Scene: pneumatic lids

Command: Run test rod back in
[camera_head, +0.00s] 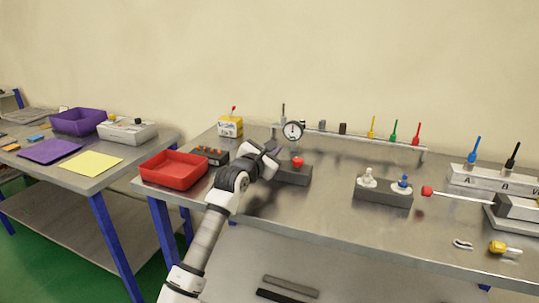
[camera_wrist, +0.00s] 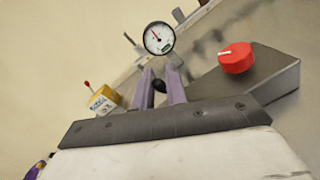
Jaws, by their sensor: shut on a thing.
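A thin rod with a red end (camera_head: 427,190) sticks out leftward from a dark block (camera_head: 515,207) at the right of the bench; I take it for the test rod. My gripper (camera_head: 272,150) is far to its left, by the grey block (camera_head: 293,175) with a red knob (camera_head: 297,161) and a round gauge (camera_head: 292,130). In the wrist view my fingers (camera_wrist: 161,86) are shut on a small dark knob (camera_wrist: 160,86), just below the gauge (camera_wrist: 159,38). The red knob (camera_wrist: 235,57) is to their right. What the dark knob is fixed to is hidden.
A red tray (camera_head: 172,178) and a dark button box (camera_head: 211,155) lie left of my arm. A yellow box (camera_head: 230,127) stands behind. A dark block with two fittings (camera_head: 384,192) stands between my gripper and the rod. The front middle of the bench is clear.

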